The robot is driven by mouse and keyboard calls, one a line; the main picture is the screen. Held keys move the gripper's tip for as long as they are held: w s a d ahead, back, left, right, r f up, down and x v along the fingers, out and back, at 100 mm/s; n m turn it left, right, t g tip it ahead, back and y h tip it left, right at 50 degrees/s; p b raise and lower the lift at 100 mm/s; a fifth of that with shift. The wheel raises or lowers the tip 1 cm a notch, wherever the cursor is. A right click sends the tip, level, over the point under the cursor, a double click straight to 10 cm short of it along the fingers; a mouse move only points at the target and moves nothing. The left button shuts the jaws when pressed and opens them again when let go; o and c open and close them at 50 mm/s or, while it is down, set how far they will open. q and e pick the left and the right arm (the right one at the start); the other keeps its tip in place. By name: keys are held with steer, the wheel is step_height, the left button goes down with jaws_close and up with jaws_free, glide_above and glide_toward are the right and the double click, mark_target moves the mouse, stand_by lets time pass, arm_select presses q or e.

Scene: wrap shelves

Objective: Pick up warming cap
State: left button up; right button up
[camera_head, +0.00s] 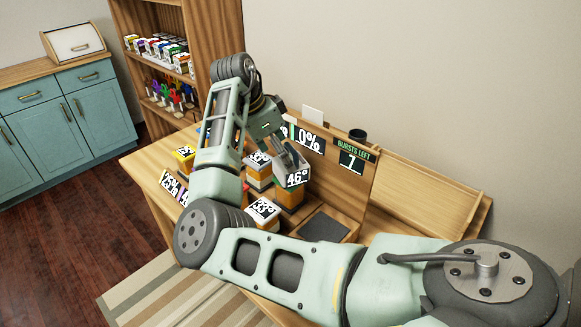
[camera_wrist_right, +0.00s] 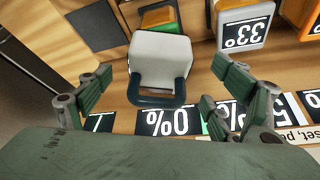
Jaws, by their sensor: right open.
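A white cap (camera_wrist_right: 160,58) with a dark loop handle (camera_wrist_right: 158,92) shows in the right wrist view, between the spread fingers of my right gripper (camera_wrist_right: 162,90). I take it for the warming cap. In the head view, a white-topped block marked 46° (camera_head: 297,179) stands on the wooden station, just below my right gripper (camera_head: 286,150). The gripper is open, and its fingers appear apart from the cap. My right arm hides part of the station in the head view. My left gripper is not in view.
A block marked 33° (camera_head: 264,210) and others stand nearby. A dark square pad (camera_head: 323,228) lies right of them. A stocked shelf (camera_head: 165,60) stands at back left.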

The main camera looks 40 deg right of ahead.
mark_target(302, 176)
steer(key=shift+s+d+f, duration=0.15)
steer(key=shift+d+f, duration=0.2)
steer(key=shift+f, duration=0.2)
steer(key=p+x, duration=0.1)
steer(key=x, duration=0.2)
steer(key=shift+d+r, duration=0.1)
steer(key=shift+d, duration=0.15)
steer(key=shift+x, duration=0.8)
steer(key=shift+s, duration=0.1)
steer(key=c, duration=1.5)
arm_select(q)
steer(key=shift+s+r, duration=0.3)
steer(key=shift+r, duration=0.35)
arm_select(e)
steer(key=shift+c, duration=0.5)
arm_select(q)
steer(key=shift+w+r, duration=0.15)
